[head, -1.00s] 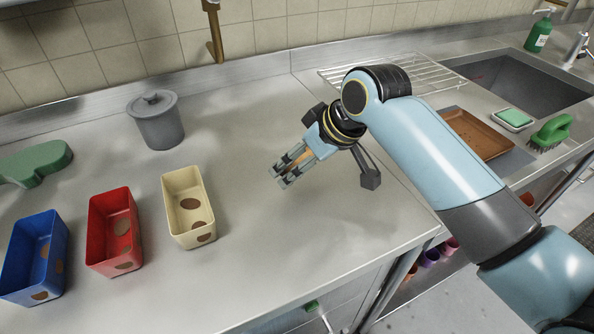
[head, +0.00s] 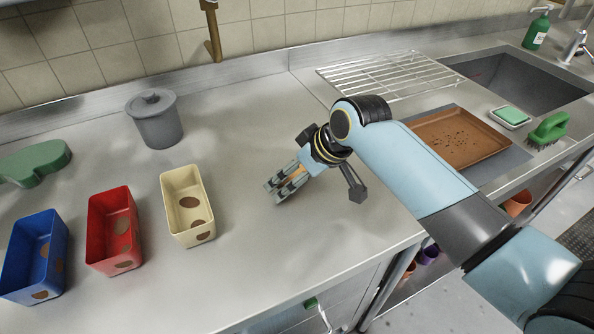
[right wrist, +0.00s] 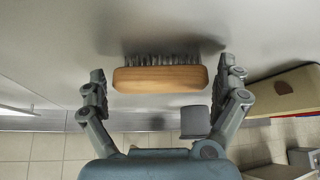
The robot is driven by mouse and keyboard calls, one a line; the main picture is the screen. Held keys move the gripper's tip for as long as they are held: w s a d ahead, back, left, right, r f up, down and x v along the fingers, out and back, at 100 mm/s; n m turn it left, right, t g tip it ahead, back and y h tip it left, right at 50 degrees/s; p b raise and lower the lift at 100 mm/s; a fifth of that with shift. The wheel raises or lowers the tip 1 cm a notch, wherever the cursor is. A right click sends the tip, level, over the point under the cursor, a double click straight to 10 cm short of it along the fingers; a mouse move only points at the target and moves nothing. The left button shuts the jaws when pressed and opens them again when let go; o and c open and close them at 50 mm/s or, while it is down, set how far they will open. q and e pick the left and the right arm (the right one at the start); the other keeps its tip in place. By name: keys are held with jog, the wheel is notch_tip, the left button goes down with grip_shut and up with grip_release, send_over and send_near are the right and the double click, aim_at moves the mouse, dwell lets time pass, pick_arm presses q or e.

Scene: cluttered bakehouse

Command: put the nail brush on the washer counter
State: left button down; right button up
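The nail brush (right wrist: 160,79) has a wooden back and grey bristles. In the right wrist view it lies crosswise between the two fingers of my right gripper (right wrist: 162,73), with a thin gap visible at each end. Its bristles point away from the gripper, toward the grey worktop. In the head view my right gripper (head: 277,192) is low over the left steel worktop (head: 320,245), and only a bit of wood shows between its fingers. The counter with the sink (head: 502,76) is at the right. My left gripper is out of view.
Cream (head: 187,226), red (head: 113,256) and blue bins (head: 35,270) stand left of the gripper. A grey lidded pot (head: 156,122) stands behind. A wire rack (head: 385,72), brown tray (head: 460,135), green sponge dish (head: 510,117) and green brush (head: 549,129) crowd the sink side.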

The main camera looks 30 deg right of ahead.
jog(key=v, duration=1.2)
jog(key=shift+r, duration=0.1)
